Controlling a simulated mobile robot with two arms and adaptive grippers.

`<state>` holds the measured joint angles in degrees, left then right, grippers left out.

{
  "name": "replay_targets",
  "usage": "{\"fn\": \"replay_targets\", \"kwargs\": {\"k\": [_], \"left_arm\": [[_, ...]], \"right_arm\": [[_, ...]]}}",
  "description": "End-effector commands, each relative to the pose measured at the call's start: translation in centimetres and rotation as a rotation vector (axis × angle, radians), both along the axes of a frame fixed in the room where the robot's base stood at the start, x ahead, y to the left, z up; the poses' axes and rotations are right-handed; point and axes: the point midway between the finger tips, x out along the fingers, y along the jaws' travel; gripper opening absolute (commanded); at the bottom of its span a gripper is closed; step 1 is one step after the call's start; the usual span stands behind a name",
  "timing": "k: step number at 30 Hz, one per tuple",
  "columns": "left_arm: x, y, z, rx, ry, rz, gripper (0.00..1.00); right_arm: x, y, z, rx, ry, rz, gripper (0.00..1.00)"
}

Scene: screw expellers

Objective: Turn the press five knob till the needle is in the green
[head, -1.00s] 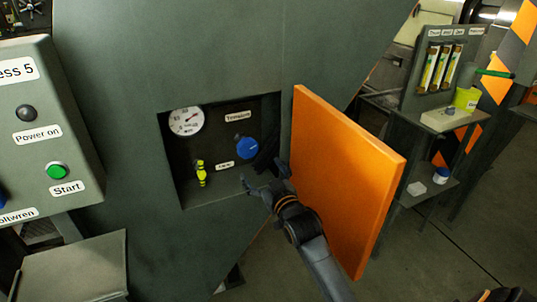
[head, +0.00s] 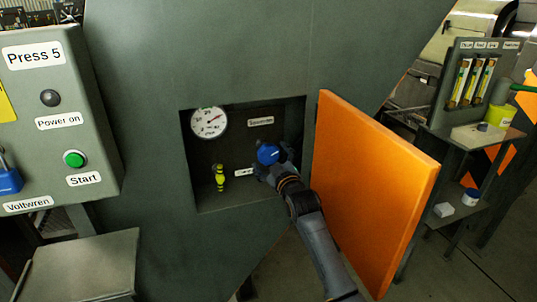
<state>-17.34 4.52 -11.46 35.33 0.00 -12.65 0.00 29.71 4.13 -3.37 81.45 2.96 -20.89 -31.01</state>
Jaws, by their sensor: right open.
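The blue knob (head: 267,152) sits in a recessed compartment of the grey-green press (head: 240,55). The needle points to the upper right; no green zone is clear at this size. My right gripper (head: 274,164) is at the knob, with its fingers around the knob's lower and right sides. It is open. Whether the fingers touch the knob cannot be told. My left gripper is not in view.
An orange door (head: 370,185) stands open just right of my right arm. A yellow-green fitting (head: 220,178) is below the gauge. A control box (head: 62,115) marked Press 5, with a green Start button (head: 74,159), is at the left.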

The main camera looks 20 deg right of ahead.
Motion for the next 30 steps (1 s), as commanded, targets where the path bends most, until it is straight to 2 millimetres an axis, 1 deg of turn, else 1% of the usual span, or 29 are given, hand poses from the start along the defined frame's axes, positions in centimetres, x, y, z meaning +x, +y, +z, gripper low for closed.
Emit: {"fn": "replay_targets", "kwargs": {"k": [1, 3, 6, 16, 17, 18, 20, 21, 23, 24, 25, 30], "left_arm": [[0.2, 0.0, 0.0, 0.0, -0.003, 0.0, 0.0], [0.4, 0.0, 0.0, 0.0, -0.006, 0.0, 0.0], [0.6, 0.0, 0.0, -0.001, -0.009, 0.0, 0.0], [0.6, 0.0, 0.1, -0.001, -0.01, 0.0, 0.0], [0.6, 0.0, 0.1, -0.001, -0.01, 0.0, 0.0], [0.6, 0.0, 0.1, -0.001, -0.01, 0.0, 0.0], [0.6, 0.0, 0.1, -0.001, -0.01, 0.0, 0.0], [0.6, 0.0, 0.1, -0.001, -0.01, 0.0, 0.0], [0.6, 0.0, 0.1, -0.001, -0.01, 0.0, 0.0], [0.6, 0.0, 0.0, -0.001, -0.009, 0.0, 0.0], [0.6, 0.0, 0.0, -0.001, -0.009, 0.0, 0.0], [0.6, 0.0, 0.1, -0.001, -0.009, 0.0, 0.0]], "right_arm": [[0.7, 0.0, 0.0, 0.0, 0.0, 0.0, 0.87], [1.3, 0.0, 0.0, 0.0, 0.001, -0.001, 0.87], [1.9, 0.0, 0.0, 0.0, 0.0, 0.0, 0.87], [2.1, 0.1, 0.0, 0.001, 0.001, -0.001, 0.87], [2.1, 0.1, 0.0, 0.001, 0.001, -0.001, 0.85], [2.1, 0.1, 0.0, 0.001, 0.001, -0.001, 0.77], [2.1, 0.1, 0.0, 0.001, 0.001, -0.001, 0.64], [2.1, 0.1, 0.0, 0.001, 0.001, -0.001, 0.56], [2.1, 0.1, 0.0, 0.001, 0.001, -0.001, 0.44], [2.1, 0.0, -0.1, 0.001, 0.001, -0.001, 0.36], [2.1, 0.1, 0.0, 0.001, 0.001, -0.001, 0.32], [2.1, 0.0, 0.0, 0.006, 0.001, -0.001, 0.32]]}}
